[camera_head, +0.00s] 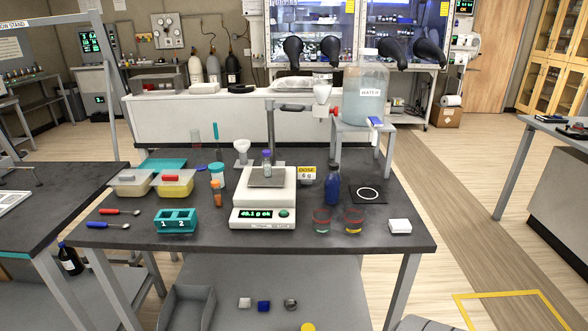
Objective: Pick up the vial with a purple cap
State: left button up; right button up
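A small clear vial with a purple cap (267,163) stands upright on the pan of a white balance (262,198). A stand arm and funnel are above and to the right of the vial. Neither of my grippers is in view.
A blue bottle (333,185) and two small beakers stand right of the balance. A water tank (366,92) stands behind. The table's front strip is mostly clear.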

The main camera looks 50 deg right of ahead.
aim_at(266, 160)
jog(key=z, duration=2.45)
jog(key=i, duration=0.5)
jog(key=u, duration=0.05)
